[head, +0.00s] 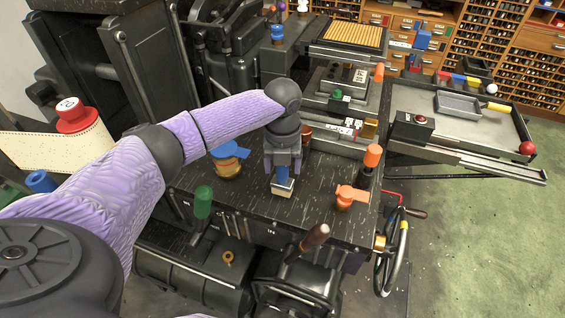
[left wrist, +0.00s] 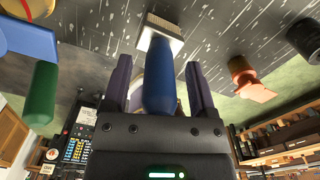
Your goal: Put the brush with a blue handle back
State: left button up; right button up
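The brush with a blue handle (head: 284,182) stands on the dark, speckled machine top, bristles down on a pale block-like head. My left gripper (head: 283,172) is directly above it, pointing down, and hides most of the handle. In the left wrist view the blue handle (left wrist: 160,80) lies between my two purple-grey fingers (left wrist: 158,88), with visible gaps on both sides, so the gripper looks open around it. The brush head (left wrist: 160,35) is beyond the fingertips, against the dark surface. My right gripper does not show.
An orange clamp-like item (head: 349,197) and an orange-topped post (head: 372,160) are to the right. A green knob (head: 203,201) and a brown handle (head: 314,237) rise at the front.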

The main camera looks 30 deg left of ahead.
pick_arm(q)
notch_tip(320, 180, up, 12)
jog(key=p, duration=0.2)
jog(key=shift+r+p, duration=0.2)
jog(key=shift+p, duration=0.2)
dwell(1.5)
